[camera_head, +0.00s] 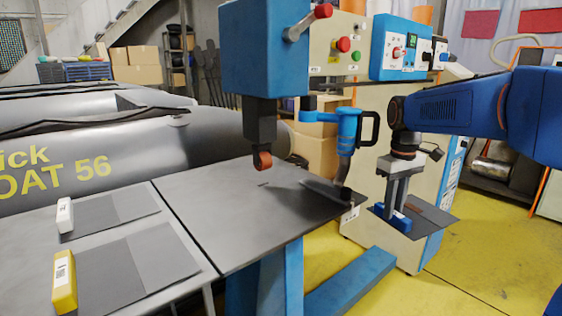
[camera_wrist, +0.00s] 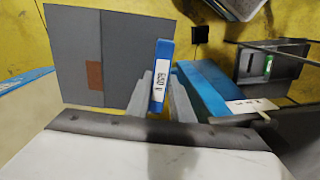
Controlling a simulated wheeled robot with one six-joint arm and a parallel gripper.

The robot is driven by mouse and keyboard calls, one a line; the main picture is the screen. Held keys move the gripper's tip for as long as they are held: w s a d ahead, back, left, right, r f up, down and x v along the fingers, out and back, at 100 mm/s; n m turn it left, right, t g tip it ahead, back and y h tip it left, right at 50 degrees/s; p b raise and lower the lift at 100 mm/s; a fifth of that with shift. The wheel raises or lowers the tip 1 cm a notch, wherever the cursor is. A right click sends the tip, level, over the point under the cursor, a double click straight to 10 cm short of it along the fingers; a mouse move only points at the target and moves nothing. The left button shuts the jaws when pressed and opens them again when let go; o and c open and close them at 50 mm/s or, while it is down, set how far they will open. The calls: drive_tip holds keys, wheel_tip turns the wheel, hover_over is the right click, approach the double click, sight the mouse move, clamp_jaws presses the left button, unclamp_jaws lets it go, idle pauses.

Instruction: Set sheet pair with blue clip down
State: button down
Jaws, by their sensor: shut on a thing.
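My gripper (camera_head: 392,212) is shut on the blue clip (camera_head: 397,220), off the right side of the machine's worktop. The clip joins a dark grey sheet pair (camera_head: 436,218), which hangs out to the right of the fingers, roughly flat. In the wrist view, the blue clip (camera_wrist: 161,75) with its white label stands between the two fingers (camera_wrist: 158,100). The sheet pair (camera_wrist: 75,45) spreads to the left there, with a seam line and a small brown patch (camera_wrist: 95,76).
A machine worktop (camera_head: 225,215) with a blue press head (camera_head: 265,50) above it is mostly bare. Left of it, a grey table (camera_head: 25,250) bears sheet pairs with a white clip (camera_head: 64,215) and a yellow clip (camera_head: 64,281). A grey boat (camera_head: 130,150) lies behind.

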drive_tip(key=w+a+f+m, duration=0.1)
drive_tip(key=w+f+m, duration=0.1)
drive_tip(key=w+f, duration=0.5)
drive_tip(key=w+a+f+m, duration=0.1)
drive_tip(key=w+f+m, duration=0.2)
drive_tip(key=w+f, duration=0.4)
drive_tip(key=w+a+f+m, duration=0.1)
drive_tip(key=w+f+m, duration=0.2)
drive_tip(key=w+f, duration=0.5)
drive_tip(key=shift+a+f, duration=0.2)
drive_tip(key=shift+f, duration=5.5)
